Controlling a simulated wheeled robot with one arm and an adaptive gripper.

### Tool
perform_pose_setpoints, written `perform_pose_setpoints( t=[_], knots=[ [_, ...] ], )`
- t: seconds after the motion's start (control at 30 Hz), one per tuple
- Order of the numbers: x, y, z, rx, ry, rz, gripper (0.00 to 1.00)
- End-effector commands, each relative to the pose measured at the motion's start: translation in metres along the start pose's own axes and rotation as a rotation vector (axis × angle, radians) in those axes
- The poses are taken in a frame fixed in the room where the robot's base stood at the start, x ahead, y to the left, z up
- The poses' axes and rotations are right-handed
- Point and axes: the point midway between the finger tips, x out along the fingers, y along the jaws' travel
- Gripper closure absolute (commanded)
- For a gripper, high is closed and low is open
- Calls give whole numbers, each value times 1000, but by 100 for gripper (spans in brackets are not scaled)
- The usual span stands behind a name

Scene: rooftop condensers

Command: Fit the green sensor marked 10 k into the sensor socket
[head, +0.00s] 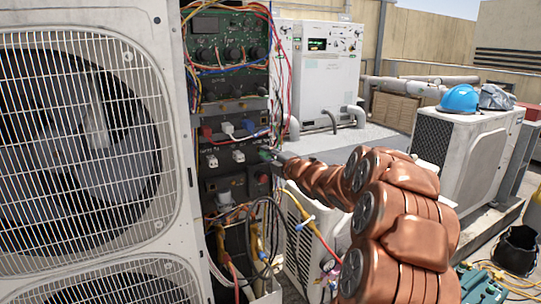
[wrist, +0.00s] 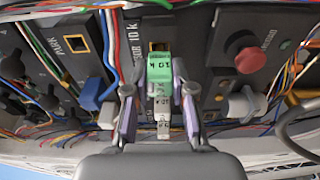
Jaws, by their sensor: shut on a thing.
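The green sensor (wrist: 159,68) has handwritten 10 k marks, with a pale lettered tail running back between my fingers. My gripper (wrist: 158,95) is shut on it, one finger on each side. I cannot tell whether the sensor touches the socket. In the head view the green sensor (head: 265,155) shows small at the tip of my gripper (head: 279,157), against the panel; the socket is hidden there.
A PARK slot (wrist: 76,44) is left of the socket. A red button (wrist: 250,60) and a grey connector (wrist: 242,104) are at right; a blue connector (wrist: 91,95) is at left. Loose wires (head: 276,60) hang along the open cabinet. A fan unit (head: 85,140) stands left.

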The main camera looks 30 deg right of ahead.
Motion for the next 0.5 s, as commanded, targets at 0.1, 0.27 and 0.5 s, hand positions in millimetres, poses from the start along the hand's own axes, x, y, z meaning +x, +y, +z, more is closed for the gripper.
perform_pose_setpoints(
  t=[0.1, 0.27, 0.5],
  knots=[
    [1, 0, 0, 0, 0, 0, 100],
    [3, 0, 1, 0, 0, 0, 100],
    [6, 0, 1, 0, 0, 0, 100]
  ],
)
